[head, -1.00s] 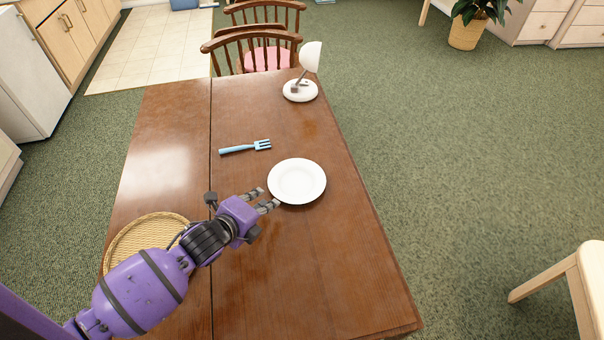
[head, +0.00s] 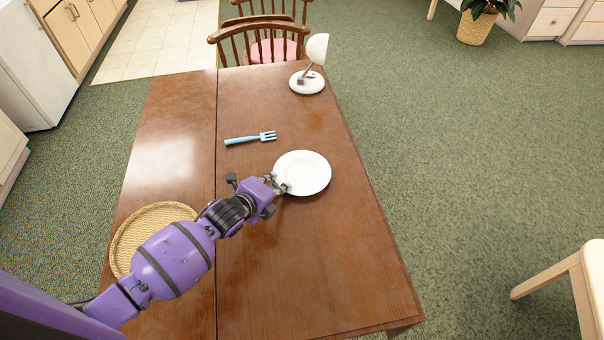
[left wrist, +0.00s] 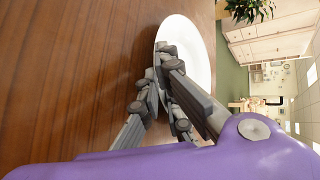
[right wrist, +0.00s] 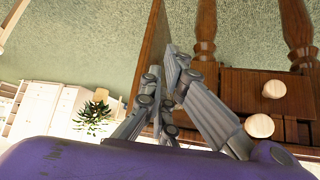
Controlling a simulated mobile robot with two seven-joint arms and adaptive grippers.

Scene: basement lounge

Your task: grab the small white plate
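The small white plate (head: 306,171) lies on the wooden table, right of the middle seam. My left gripper (head: 279,185) is at the plate's left front rim, with its fingers closed together on that rim. In the left wrist view the fingers (left wrist: 160,82) meet at the edge of the plate (left wrist: 192,48), and hide part of the rim. The plate looks flat on the table or very close to it. My right gripper (right wrist: 162,80) is out of the head view; in its own wrist view its fingers are together with nothing between them.
A blue fork (head: 250,138) lies behind the plate on the table (head: 300,270). A white lamp (head: 308,82) stands at the far right corner. A round wicker tray (head: 122,250) lies at the left, partly under my left arm. Chairs (head: 260,40) stand at the far end.

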